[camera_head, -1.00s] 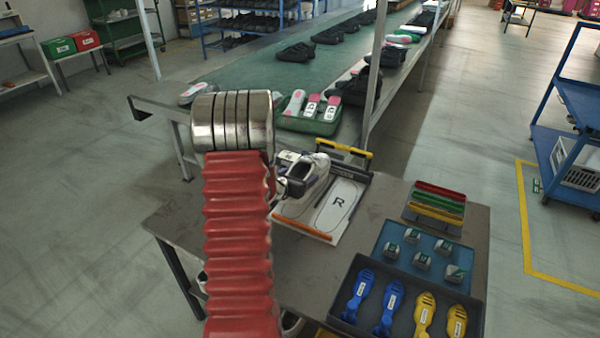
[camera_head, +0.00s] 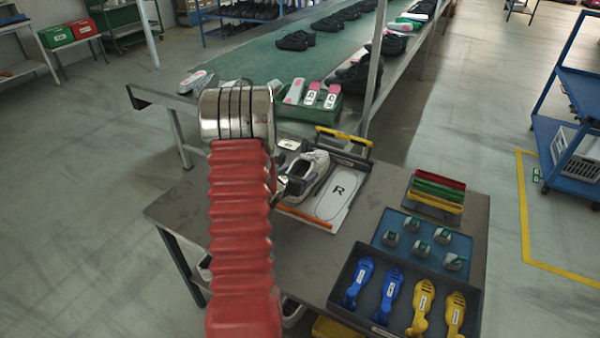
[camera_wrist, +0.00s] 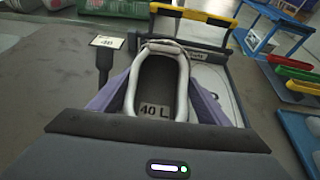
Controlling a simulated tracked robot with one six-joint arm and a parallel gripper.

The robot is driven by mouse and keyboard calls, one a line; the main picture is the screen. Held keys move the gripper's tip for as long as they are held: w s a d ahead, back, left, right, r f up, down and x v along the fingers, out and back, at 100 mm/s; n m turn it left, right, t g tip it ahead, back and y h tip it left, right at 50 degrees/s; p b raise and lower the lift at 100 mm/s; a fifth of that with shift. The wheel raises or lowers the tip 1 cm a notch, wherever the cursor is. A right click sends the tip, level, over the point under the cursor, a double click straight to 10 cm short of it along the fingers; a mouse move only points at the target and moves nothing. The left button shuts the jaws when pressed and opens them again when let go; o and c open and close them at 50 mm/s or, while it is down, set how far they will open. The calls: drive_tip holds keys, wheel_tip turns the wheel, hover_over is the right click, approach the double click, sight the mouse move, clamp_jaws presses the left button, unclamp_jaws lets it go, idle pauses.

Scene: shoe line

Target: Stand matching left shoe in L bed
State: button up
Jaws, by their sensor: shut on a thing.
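In the head view the shoe (camera_head: 313,172) is over the left half of a white board (camera_head: 343,196), beside an outline marked R. My gripper (camera_head: 293,186) is shut on the shoe at its near end; my arm hides part of it. The shoe covers the bed under it, so I cannot tell whether its sole touches the board.
A yellow-and-black bar (camera_head: 343,136) stands at the board's far end, an orange strip (camera_head: 304,220) at its near end. To the right are coloured strips (camera_head: 437,195), a blue tray (camera_head: 421,243) and a dark tray (camera_head: 392,328). A small label card (camera_wrist: 104,41) lies left of the shoe.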

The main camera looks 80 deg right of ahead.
drive_tip(key=o, duration=1.4)
drive_tip(key=shift+r, duration=5.05)
